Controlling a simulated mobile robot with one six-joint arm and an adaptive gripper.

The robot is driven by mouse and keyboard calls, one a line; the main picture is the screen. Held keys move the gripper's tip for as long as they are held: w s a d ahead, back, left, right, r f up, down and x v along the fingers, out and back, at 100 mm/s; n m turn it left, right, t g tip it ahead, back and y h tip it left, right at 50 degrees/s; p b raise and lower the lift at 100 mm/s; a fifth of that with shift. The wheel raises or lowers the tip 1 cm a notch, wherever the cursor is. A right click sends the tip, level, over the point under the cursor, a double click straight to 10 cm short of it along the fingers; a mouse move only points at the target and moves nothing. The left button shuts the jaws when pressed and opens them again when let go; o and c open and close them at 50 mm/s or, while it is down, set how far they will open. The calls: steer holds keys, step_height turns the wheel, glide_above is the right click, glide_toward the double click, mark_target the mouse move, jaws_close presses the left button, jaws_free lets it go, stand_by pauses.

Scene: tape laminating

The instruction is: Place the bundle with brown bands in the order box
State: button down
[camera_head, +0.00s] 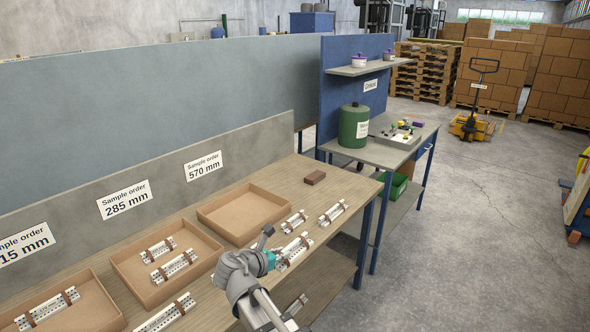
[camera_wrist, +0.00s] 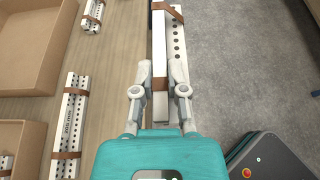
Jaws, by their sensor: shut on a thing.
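My gripper (camera_head: 272,254) is shut on a white perforated bundle with brown bands (camera_head: 294,248) near the front edge of the table. In the wrist view, my gripper (camera_wrist: 160,92) has its fingers on both sides of this bundle (camera_wrist: 160,45), with a brown band near its far end. I cannot tell whether the bundle clears the table. An empty cardboard box (camera_head: 239,229) is behind my gripper, below the 570 mm sign. A box (camera_head: 143,293) below the 285 mm sign holds two banded bundles. A box at the lower left (camera_head: 97,314) holds another.
Loose banded bundles lie on the table, two to the right (camera_head: 294,221) (camera_head: 333,213) and one at the front (camera_head: 166,313). A brown block (camera_head: 315,177) lies at the back. A side table (camera_head: 375,150) with a green canister (camera_head: 354,125) stands to the right.

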steer(key=shift+r+p, duration=3.75)
steer(key=shift+r, duration=0.2)
